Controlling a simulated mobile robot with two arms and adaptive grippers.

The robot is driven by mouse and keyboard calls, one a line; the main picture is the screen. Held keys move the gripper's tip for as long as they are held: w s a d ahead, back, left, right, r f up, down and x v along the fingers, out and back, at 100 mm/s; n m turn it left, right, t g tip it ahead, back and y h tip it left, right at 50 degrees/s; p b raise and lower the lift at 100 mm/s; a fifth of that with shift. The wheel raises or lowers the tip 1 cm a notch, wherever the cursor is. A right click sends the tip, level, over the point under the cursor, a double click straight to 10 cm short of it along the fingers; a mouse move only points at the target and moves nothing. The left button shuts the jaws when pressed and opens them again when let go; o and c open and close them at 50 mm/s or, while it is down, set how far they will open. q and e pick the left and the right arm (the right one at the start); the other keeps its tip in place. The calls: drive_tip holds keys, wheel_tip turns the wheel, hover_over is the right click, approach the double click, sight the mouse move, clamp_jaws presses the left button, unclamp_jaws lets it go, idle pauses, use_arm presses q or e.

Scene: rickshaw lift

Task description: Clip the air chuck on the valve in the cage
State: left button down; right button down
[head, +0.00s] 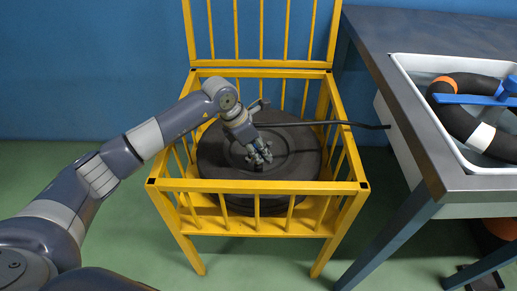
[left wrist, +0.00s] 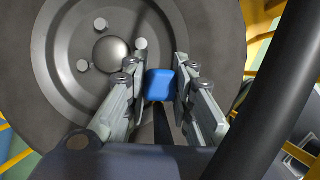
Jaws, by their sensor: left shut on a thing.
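The yellow cage (head: 258,186) stands on the floor with its barred lid (head: 262,30) raised at the back. A dark wheel with a tyre (head: 213,155) lies flat inside; its hub and several studs show in the left wrist view (left wrist: 108,53). My left gripper (head: 260,157) reaches down into the cage over the wheel. It is shut on a blue piece, seemingly the air chuck (left wrist: 159,85), held between its fingers over the wheel's disc. The valve cannot be made out. My right gripper is not in view.
A black hose (head: 350,123) sticks out past the cage's right side. A grey bench (head: 405,75) with a white water tray (head: 410,88) stands right of the cage; a dark ring-shaped tube (head: 455,120) lies in it. Green floor is clear in front of the cage.

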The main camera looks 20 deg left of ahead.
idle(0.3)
use_arm(q)
drive_tip(key=c, duration=1.3)
unclamp_jaws()
drive_tip(key=shift+o, duration=1.2)
drive_tip(key=shift+r, duration=0.1)
